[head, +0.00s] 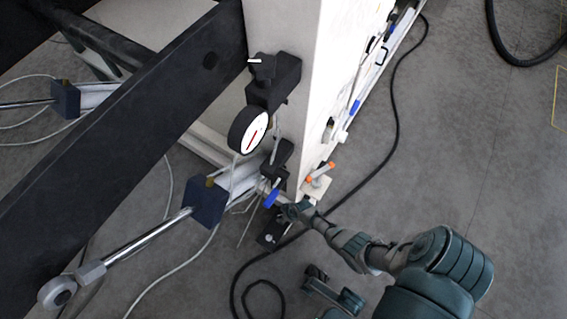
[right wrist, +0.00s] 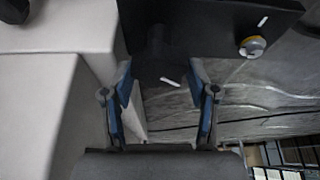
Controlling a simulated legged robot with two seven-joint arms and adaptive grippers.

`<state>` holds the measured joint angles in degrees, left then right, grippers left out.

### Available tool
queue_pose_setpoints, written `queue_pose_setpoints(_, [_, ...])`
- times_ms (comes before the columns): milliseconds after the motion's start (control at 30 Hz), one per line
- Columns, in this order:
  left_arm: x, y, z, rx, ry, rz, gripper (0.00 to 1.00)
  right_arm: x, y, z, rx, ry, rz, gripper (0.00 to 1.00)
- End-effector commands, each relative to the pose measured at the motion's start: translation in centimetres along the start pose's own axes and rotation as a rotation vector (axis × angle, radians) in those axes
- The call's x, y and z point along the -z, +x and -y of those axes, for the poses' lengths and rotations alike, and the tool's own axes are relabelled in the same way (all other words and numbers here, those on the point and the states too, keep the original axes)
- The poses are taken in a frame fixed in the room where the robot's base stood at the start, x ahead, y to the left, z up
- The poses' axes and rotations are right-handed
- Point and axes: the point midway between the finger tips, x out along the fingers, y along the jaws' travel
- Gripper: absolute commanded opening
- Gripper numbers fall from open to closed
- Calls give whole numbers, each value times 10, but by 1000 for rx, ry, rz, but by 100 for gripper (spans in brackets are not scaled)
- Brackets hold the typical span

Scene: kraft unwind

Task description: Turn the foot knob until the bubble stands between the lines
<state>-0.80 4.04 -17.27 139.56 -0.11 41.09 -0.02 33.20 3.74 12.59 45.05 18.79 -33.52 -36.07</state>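A black foot knob (right wrist: 160,62) with a white mark hangs under a dark plate in the right wrist view. My right gripper (right wrist: 163,88) is open there, with one blue-padded finger on each side of the knob. Floor shows between the knob and the right-hand finger; contact at the left-hand finger cannot be told. In the head view my right gripper (head: 283,207) is low at the near end of the pale machine frame (head: 284,30), above a black floor plate (head: 272,238). No bubble or lines can be made out. My left gripper is not seen.
A round white dial (head: 249,130) with a red needle sits above the right gripper. A dark beam (head: 130,130) crosses the left. A black cable (head: 392,140) runs along the otherwise open grey floor.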

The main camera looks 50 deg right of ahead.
Motion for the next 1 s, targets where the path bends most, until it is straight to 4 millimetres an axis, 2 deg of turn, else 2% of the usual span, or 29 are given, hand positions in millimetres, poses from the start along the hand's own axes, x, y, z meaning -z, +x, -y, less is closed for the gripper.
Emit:
queue_pose_setpoints(33, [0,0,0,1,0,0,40,-1,0,0,0,0,1,76])
queue_pose_setpoints(67, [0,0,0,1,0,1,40,-1,0,0,0,0,1,81])
queue_pose_setpoints(400, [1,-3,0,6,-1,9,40,0,-1,0,0,1,0,81])
queue_pose_setpoints(567, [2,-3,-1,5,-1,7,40,-1,-9,0,-1,0,-1,81])
queue_pose_setpoints(767, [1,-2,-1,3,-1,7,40,-1,-34,0,-2,0,-1,81])
queue_pose_setpoints(1000, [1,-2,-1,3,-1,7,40,-1,-77,-1,-1,-1,-1,81])
